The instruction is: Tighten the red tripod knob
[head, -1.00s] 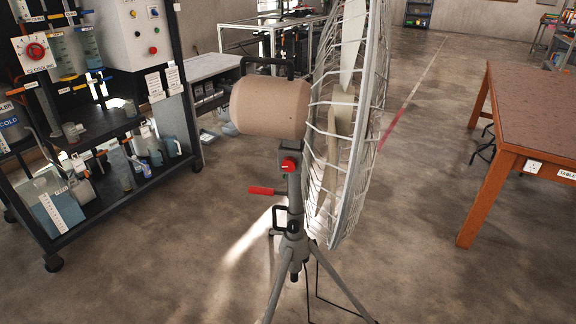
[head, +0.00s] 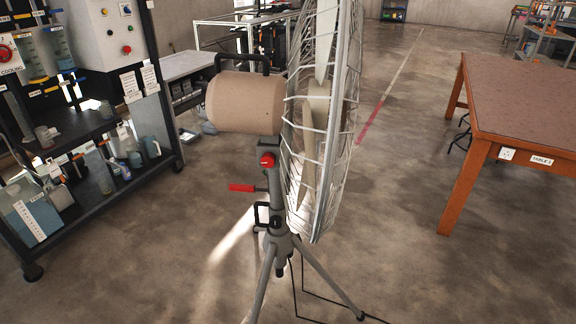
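A large caged fan (head: 325,120) stands on a grey tripod (head: 279,245) in the middle of the head view, seen nearly side-on. Its tan motor housing (head: 245,103) points left. A red knob (head: 267,160) sits on the post just below the housing. A separate red handle (head: 242,188) sticks out to the left, lower on the post. A black crank-like loop (head: 260,216) is below that. Whether the knob is loose or tight cannot be told. Neither of my grippers is in view.
A black shelf rack (head: 90,150) with jugs and a control panel (head: 112,35) stands at the left. A brown-topped table (head: 520,100) stands at the right. A cable (head: 330,301) lies on the floor by the tripod. The floor between fan and table is clear.

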